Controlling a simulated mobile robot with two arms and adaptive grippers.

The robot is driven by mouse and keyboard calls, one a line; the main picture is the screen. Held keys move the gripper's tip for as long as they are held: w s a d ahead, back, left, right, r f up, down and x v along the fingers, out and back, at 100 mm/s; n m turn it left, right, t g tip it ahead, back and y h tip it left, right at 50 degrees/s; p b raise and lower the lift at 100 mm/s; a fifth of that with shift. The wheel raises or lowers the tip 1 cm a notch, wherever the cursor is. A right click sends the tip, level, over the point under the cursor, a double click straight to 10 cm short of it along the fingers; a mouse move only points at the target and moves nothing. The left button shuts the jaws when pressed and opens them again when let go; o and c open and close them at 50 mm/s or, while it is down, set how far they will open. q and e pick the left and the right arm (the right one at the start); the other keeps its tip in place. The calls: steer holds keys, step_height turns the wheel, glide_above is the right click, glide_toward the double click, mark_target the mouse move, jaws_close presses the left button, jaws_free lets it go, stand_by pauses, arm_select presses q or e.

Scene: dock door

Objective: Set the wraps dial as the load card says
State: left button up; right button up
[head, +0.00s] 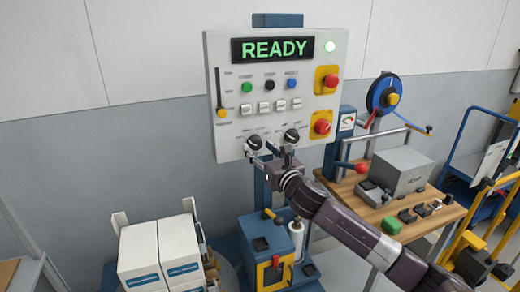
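The white control panel (222,80) stands upright and its display reads READY in green. Two black dials sit low on its face, a left dial (255,142) and a right dial (292,136). Their labels are too small to read, so I cannot tell which is the wraps dial. My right gripper (268,152) is just below and between the two dials, at the panel's lower edge. Its fingers are small and dark, and I cannot tell whether they touch a dial. I cannot make out the load card for certain. My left gripper is not in view.
Red buttons (331,81) on yellow plates, coloured buttons and a slider (221,112) are on the panel. White boxes (138,255) stand at lower left. A wooden bench (440,214) with a grey box (402,170) is at right, beside a blue cart (462,130).

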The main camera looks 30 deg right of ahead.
steer(key=c, duration=1.1)
steer(key=m, duration=0.4)
steer(key=shift+m, duration=0.3)
steer(key=shift+a+m+t, duration=0.1)
steer(key=shift+m+t, duration=0.2)
steer(key=shift+m, duration=1.3)
